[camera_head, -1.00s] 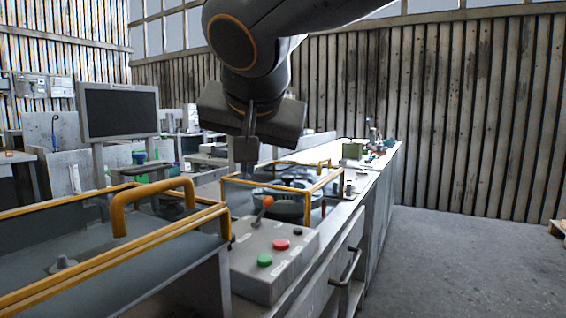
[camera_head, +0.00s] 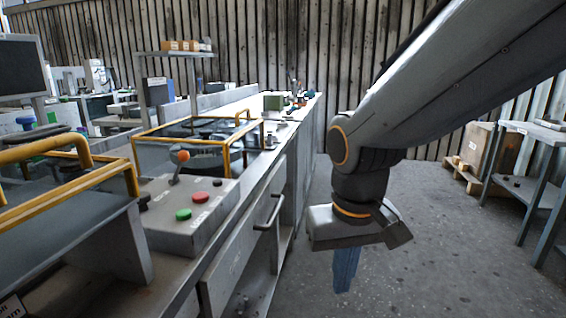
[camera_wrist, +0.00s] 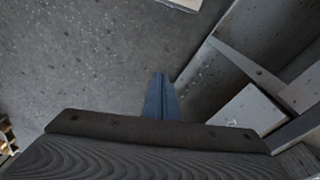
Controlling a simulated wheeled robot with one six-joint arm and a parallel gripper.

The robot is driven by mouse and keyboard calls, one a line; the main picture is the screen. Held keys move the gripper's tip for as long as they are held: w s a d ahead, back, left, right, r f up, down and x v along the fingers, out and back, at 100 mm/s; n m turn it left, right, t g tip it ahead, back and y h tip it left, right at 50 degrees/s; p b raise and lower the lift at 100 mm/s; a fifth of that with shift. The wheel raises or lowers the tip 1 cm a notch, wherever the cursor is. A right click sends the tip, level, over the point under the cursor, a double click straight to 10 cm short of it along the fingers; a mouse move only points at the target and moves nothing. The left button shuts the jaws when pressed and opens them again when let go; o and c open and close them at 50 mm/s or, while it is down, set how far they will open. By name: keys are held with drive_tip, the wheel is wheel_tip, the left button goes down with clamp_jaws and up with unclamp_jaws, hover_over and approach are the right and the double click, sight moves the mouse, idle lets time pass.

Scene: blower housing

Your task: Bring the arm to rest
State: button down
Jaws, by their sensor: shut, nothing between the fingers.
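My gripper (camera_head: 346,270) hangs below my wrist in the head view, pointing down over the open floor to the right of the workbench. Its blue-grey fingers are together with nothing between them. In the wrist view the closed fingers (camera_wrist: 161,97) show at the middle, above the grey concrete floor (camera_wrist: 100,60). My arm reaches in from the upper right of the head view. The gripper is apart from the bench and touches nothing that I can see.
The workbench holds a control box (camera_head: 188,214) with a red button, a green button and an orange-knobbed lever. A yellow-framed fixture (camera_head: 230,150) stands behind it. A drawer handle (camera_head: 268,211) juts toward the aisle. A table (camera_head: 540,133) and a wooden crate (camera_head: 480,150) stand right.

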drive_tip(key=s+d+f+g, duration=0.1)
drive_tip(key=s+d+f, duration=0.2)
drive_tip(key=s, duration=0.2)
drive_tip(key=d+r+m+p, duration=0.1)
drive_tip(key=d+r+p, duration=0.5)
drive_tip(key=p, duration=0.7)
drive_tip(key=shift+w+d+r+m, duration=0.15)
drive_tip(key=shift+r+m, duration=0.15)
drive_tip(key=shift+m, duration=0.1)
